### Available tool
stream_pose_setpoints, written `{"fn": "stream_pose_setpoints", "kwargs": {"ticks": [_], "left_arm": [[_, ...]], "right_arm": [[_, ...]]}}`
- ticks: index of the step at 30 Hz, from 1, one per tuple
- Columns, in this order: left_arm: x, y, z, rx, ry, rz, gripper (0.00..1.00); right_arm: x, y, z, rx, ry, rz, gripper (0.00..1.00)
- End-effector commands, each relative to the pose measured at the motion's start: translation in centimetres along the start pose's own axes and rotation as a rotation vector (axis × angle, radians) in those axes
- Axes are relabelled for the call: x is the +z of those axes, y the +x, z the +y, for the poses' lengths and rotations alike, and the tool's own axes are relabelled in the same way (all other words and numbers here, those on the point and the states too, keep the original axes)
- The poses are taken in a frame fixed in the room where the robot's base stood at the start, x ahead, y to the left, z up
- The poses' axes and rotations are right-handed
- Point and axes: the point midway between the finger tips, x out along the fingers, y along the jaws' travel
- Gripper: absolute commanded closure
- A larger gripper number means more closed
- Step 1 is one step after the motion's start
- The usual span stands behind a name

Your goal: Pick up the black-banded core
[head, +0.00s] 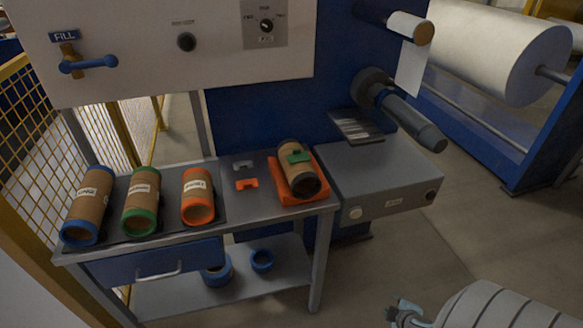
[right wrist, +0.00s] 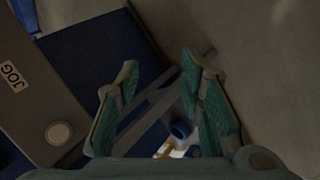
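The black-banded core (head: 294,159) is a brown cardboard tube with black ends. My right gripper (head: 397,312) is at the bottom right of the head view, well to the right of the core and nearer to me. In the right wrist view my right gripper (right wrist: 158,65) has its fingers apart with nothing between them. The core does not show in that view. My left gripper is not in view.
Blue-banded (head: 90,205), green-banded (head: 142,201) and orange-banded (head: 198,195) cores lie on the table's left. Orange (head: 247,184) and grey (head: 243,165) clips lie beside the cradle. A grey machine box (head: 375,175) with a roller (head: 405,121) stands right of it. Open floor lies front right.

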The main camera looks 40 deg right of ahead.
Motion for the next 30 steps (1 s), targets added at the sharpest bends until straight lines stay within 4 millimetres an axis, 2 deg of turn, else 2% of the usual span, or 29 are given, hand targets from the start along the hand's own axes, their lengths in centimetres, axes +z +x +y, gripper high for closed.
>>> {"fn": "stream_pose_setpoints", "kwargs": {"ticks": [1, 2, 3, 4, 6, 9, 12, 16, 18, 22, 24, 30], "left_arm": [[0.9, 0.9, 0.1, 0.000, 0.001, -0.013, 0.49], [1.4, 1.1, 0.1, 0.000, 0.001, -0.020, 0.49], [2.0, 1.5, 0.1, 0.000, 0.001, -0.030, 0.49], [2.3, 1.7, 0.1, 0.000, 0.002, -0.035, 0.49], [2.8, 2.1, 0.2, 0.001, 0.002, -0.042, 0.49], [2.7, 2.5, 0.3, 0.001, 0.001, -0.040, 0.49], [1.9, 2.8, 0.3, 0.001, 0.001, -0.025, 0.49], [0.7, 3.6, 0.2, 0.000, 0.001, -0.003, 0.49], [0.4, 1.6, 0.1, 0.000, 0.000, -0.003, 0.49], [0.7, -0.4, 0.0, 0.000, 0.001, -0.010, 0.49], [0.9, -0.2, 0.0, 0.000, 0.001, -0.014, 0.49], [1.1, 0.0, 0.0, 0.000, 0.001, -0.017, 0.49]], "right_arm": [[-2.8, -0.1, 7.0, 0.134, -0.150, 0.088, 0.65], [-5.2, -1.1, 11.1, 0.219, -0.250, 0.148, 0.65], [-9.1, -2.9, 15.6, 0.329, -0.381, 0.234, 0.65], [-12.1, -4.7, 18.1, 0.405, -0.473, 0.303, 0.65], [-18.8, -9.4, 21.5, 0.554, -0.660, 0.457, 0.65], [-25.2, -15.1, 22.3, 0.683, -0.829, 0.632, 0.65], [-28.1, -17.6, 22.1, 0.738, -0.894, 0.713, 0.65], [-30.2, -17.0, 22.6, 0.753, -0.895, 0.729, 0.65], [-31.2, -16.7, 23.7, 0.751, -0.889, 0.717, 0.65], [-34.0, -15.2, 24.4, 0.748, -0.893, 0.725, 0.65], [-34.9, -14.2, 24.4, 0.749, -0.899, 0.725, 0.65], [-36.5, -12.8, 24.7, 0.746, -0.901, 0.725, 0.65]]}}
